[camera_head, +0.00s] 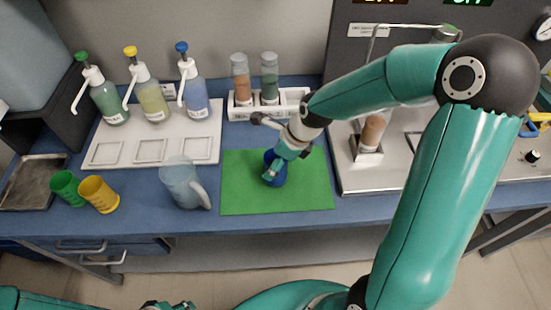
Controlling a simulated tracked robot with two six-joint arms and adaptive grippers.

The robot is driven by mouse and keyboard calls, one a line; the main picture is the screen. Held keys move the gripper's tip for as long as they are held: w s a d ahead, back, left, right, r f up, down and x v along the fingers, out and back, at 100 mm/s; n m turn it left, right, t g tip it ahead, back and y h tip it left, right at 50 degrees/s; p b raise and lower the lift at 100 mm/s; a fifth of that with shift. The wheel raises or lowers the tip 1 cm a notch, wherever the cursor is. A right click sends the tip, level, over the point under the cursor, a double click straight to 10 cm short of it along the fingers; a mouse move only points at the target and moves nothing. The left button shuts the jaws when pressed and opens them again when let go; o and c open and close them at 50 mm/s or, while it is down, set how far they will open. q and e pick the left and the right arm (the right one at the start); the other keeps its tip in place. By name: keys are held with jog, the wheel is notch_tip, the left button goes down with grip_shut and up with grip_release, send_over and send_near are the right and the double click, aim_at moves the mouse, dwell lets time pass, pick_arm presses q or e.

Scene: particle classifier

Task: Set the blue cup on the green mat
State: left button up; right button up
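The blue cup (280,179) is at the green mat (237,190), near its middle. My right gripper (272,172) is at the cup, with its fingers at the cup's rim and covering part of it. I cannot tell whether the fingers are closed on the cup, nor whether its base touches the mat. My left arm shows only at the bottom left edge, and its gripper fingers are not clearly visible.
A clear pitcher (180,184) stands just left of the mat. Green (66,187) and yellow (99,194) cups are further left. Pump bottles (152,95) stand on a white tray (208,142) behind. A vial rack (243,111) is behind the mat; a metal-topped machine (345,183) is right.

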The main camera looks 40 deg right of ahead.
jog(key=shift+d+r, duration=0.1)
jog(key=shift+r, duration=0.3)
jog(key=v, duration=1.1)
jog(key=shift+s+r+p, duration=0.15)
jog(key=shift+s+p, duration=0.1)
jog(key=shift+p, duration=0.05)
